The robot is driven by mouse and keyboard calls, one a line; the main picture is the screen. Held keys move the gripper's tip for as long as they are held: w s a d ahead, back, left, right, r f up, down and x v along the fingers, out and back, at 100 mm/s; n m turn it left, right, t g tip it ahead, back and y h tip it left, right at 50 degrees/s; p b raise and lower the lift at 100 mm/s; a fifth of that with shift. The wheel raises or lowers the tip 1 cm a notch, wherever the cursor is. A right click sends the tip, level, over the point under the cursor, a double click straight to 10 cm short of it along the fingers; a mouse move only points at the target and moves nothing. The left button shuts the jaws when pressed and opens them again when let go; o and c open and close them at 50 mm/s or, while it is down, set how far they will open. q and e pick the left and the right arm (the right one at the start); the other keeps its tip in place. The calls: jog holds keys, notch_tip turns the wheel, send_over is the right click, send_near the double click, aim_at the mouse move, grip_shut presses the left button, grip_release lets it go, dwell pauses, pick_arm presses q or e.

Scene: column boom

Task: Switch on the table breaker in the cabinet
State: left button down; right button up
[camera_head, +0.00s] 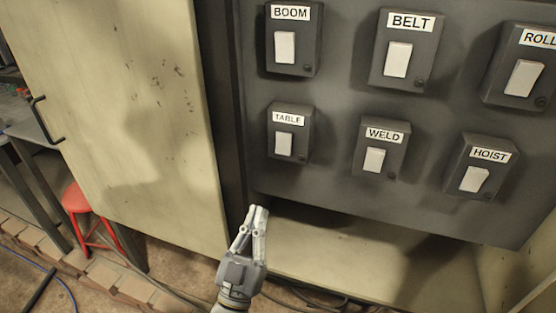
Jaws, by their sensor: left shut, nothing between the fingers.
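The table breaker (289,133) is a dark box with a white label reading TABLE and a pale rocker switch (284,144). It sits in the lower row on the dark panel (340,187), at its left end. My left gripper (258,210) is shut and empty. In the picture it is below and a little left of the table breaker, apart from it, with its fingertips pointing up near the panel's lower left edge. My right gripper is not in view.
Other breakers are near: BOOM (291,40) above, WELD (381,148) and HOIST (480,167) to the right, BELT (404,48) and ROLL (520,66) upper right. The open cabinet door (130,110) with a black handle stands left. A red stool (78,198) is beyond it.

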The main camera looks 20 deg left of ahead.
pick_arm(q)
jog(key=p, duration=0.4)
send_near(283, 143)
notch_tip(283, 143, up, 5)
jog(key=shift+w+d+f, duration=0.1)
jog(key=shift+w+f, duration=0.2)
jog(key=shift+w, duration=0.6)
jog(key=shift+w+f, duration=0.3)
jog(key=shift+w, duration=0.65)
jog(key=f+b, duration=0.1)
jog(key=b, duration=0.3)
jog(key=shift+w+t, duration=0.35)
jog(key=shift+t, duration=0.05)
jog(key=shift+w+r+p, duration=0.1)
jog(key=shift+r+p, duration=0.15)
jog(key=shift+p, duration=0.15)
jog(key=shift+s+f, duration=0.15)
jog(key=shift+s, duration=0.1)
jog(key=v, duration=1.1)
jog(key=shift+f, duration=0.25)
